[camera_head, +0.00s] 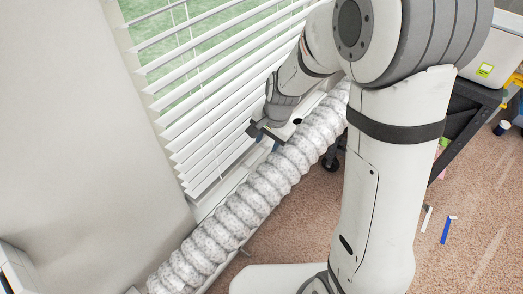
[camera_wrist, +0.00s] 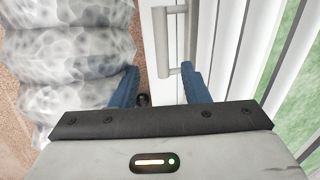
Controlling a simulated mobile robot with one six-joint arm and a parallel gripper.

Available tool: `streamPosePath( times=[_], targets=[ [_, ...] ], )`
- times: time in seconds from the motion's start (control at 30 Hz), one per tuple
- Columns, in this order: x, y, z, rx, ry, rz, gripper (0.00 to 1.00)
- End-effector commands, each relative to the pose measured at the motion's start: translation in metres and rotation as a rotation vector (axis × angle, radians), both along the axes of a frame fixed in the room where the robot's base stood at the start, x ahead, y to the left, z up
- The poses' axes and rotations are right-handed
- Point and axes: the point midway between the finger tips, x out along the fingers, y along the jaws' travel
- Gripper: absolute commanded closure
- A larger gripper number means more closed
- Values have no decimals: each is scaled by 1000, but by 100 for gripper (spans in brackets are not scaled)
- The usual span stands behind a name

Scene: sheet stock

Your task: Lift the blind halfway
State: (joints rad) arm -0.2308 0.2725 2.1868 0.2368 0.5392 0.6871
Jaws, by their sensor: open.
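The blind (camera_head: 195,85) hangs down over the window in the head view, its white slats tilted. Its slats also show at the right of the wrist view (camera_wrist: 240,45). A pale grey bar handle (camera_wrist: 160,40) is fixed on a white strip (camera_wrist: 200,35) beside the slats; I cannot tell if this strip is the blind's bottom rail. My gripper (camera_head: 267,142) is low by the blind's lower right part. In the wrist view my gripper (camera_wrist: 160,70) is open and empty, with blue fingers apart. The handle lies between the fingers in the picture; contact is not visible.
A thick, ribbed, grey-white duct (camera_head: 240,212) runs along the wall below the blind, close to my gripper. A dark-framed table (camera_head: 465,125) stands at the right. Small items, including a blue one (camera_head: 447,230), lie on the carpet. Open carpet (camera_head: 485,190) shows at the right.

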Motion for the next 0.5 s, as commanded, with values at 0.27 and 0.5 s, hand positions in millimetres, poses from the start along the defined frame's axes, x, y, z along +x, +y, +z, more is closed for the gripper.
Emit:
streamPosePath(
  times=[0.27,0.5],
  targets=[
    [5,7,-34,3,8,-16,59],
    [10,13,-70,3,7,-14,59]
  ],
)
